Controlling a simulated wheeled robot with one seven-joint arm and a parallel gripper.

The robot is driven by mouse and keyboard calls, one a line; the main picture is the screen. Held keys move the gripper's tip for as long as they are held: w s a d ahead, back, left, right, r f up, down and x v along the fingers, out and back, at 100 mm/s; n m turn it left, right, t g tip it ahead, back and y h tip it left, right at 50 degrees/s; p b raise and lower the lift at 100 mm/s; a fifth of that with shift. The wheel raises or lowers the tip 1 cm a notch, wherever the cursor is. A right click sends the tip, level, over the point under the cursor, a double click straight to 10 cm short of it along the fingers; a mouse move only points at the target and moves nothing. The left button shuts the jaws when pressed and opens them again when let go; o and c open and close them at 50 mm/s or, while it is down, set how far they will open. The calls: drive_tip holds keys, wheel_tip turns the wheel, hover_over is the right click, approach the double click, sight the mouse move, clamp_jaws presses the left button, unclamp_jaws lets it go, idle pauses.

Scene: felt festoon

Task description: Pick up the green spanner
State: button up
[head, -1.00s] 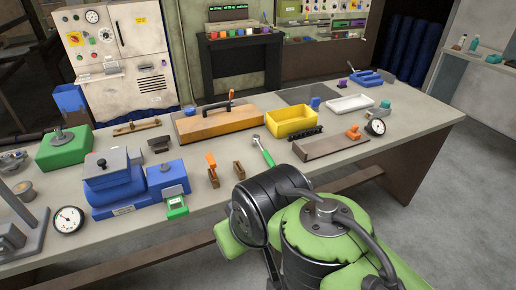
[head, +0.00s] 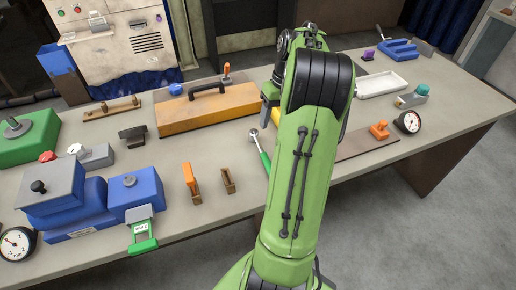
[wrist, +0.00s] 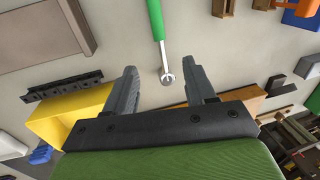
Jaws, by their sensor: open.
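The green spanner (head: 262,149) lies on the grey workbench, its green handle partly hidden behind my arm in the head view. In the wrist view, the spanner (wrist: 156,20) shows its green handle at the top and its silver head pointing down toward the gap between my fingers. My gripper (wrist: 160,80) is open and empty, with one finger on each side of the spanner head's line. The spanner head sits just beyond the fingertips, and I cannot tell the height between them. In the head view the gripper is mostly hidden behind my arm.
A yellow bin (wrist: 65,115) lies beside my left finger in the wrist view, with a black toothed rack (wrist: 62,86) next to it. An orange-brown block with a black handle (head: 208,108) stands left of my arm. Small brown blocks (head: 228,181) stand left of the spanner.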

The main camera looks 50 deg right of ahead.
sight(265, 154)
drive_tip(key=f+b, duration=0.1)
drive_tip(key=f, duration=0.3)
drive_tip(key=a+f+b, duration=0.1)
drive_tip(key=f+b, duration=0.1)
drive_tip(key=f, duration=0.3)
drive_tip(key=w+a+f+b, duration=0.1)
drive_tip(key=f+b, duration=0.1)
drive_tip(key=f, duration=0.3)
drive_tip(key=shift+a+f, duration=0.1)
drive_tip(key=shift+a, duration=0.1)
clamp_jaws()
